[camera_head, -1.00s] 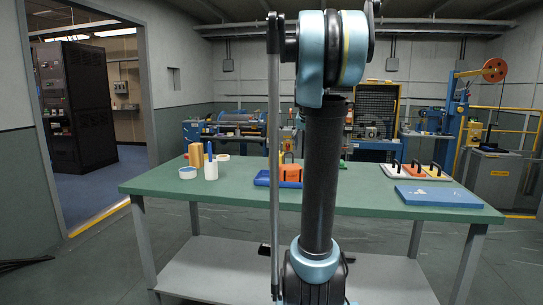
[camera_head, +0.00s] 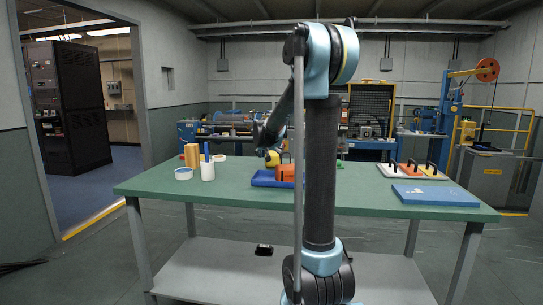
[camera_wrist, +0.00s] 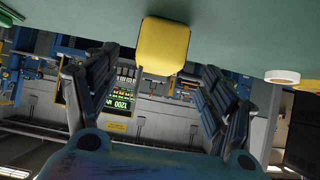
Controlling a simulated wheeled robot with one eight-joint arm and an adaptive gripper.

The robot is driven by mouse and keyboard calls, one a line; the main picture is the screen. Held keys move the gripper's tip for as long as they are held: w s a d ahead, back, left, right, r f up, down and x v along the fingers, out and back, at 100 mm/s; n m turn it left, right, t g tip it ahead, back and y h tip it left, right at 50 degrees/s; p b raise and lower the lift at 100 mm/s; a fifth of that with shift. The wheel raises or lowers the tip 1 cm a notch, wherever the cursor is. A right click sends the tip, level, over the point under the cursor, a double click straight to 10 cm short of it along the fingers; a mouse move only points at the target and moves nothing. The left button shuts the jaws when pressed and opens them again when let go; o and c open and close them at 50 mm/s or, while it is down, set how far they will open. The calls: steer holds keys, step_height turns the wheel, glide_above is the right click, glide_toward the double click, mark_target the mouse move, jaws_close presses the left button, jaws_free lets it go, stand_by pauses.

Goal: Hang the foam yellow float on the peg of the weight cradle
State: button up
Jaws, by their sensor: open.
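The yellow float (camera_head: 272,158) is at the far side of the green table, partly hidden behind my arm. In the wrist view the yellow float (camera_wrist: 164,46) shows at the top centre, just beyond and between my open fingers, with gaps on both sides. My gripper (camera_head: 266,150) is beside the float in the head view; its fingers (camera_wrist: 152,92) are spread and empty. A blue tray (camera_head: 262,182) holds an orange block and is partly hidden by my arm; I cannot tell whether it is the weight cradle. I cannot make out a peg.
On the table left stand a tan block (camera_head: 191,156), a white cup (camera_head: 207,172) with a blue stick and a white roll (camera_head: 183,173). On the right are blocks with black handles (camera_head: 411,170) and a blue slab (camera_head: 435,196). The front middle is clear.

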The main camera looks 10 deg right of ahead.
mark_target(272, 157)
steer(key=shift+x, duration=4.05)
steer(key=shift+a, duration=0.1)
steer(key=shift+r, duration=0.1)
steer(key=c, duration=0.9)
steer(key=shift+r, duration=0.1)
steer(key=shift+r, duration=3.9)
